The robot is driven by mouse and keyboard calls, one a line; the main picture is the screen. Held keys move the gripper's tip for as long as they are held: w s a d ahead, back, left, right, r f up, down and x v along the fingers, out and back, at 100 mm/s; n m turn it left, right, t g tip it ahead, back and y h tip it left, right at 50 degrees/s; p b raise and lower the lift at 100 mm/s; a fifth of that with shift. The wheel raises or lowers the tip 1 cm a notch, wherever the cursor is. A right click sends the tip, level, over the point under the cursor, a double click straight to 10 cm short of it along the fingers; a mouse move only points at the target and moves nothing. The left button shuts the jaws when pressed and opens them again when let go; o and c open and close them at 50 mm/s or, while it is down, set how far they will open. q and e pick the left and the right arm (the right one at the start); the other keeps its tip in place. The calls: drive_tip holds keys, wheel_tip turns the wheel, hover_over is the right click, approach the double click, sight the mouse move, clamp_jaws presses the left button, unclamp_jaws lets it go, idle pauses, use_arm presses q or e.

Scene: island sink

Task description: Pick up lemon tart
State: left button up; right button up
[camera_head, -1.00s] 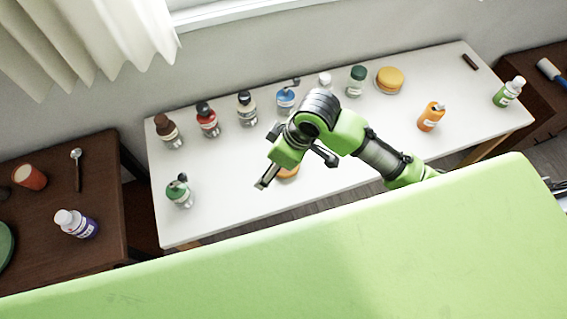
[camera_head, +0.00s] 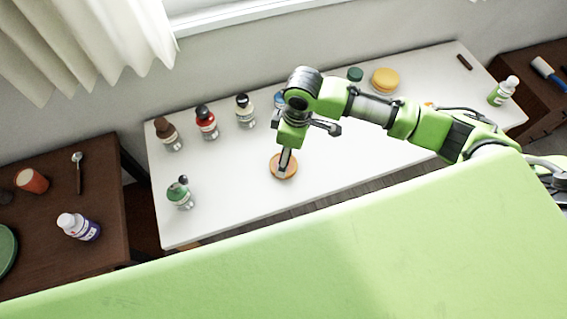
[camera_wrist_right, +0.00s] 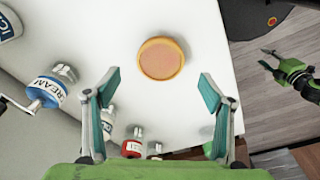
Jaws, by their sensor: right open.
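A round, flat tart with an orange-brown rim and a paler top (camera_head: 293,167) lies on the white table, in front of the bottles. In the right wrist view the whole tart (camera_wrist_right: 161,59) shows near the top centre. My right gripper (camera_head: 285,160) is above it, pointing down and partly covering it in the head view. In the wrist view its two fingers (camera_wrist_right: 160,77) are wide apart with nothing between them, and the tart is ahead between their lines. My left gripper (camera_wrist_right: 265,59) shows at the right of the wrist view, over the floor, fingers apart and empty.
The white table (camera_head: 235,190) carries several bottles along its back edge, a green-capped bottle (camera_head: 180,194) at front left and a yellow round item (camera_head: 385,79) at back right. The surface around the tart is clear. A green surface (camera_head: 300,260) fills the foreground.

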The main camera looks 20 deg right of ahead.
drive_tip(key=f, duration=0.1)
drive_tip(key=f+p, duration=0.1)
drive_tip(key=f, duration=0.3)
drive_tip(key=shift+a+f+p, duration=0.2)
drive_tip(key=shift+a+p, duration=0.1)
drive_tip(key=shift+p, duration=0.1)
drive_tip(key=shift+w+f, duration=0.15)
drive_tip(key=shift+f, duration=0.2)
drive_tip(key=shift+c, duration=0.3)
drive_tip(key=c, duration=1.1)
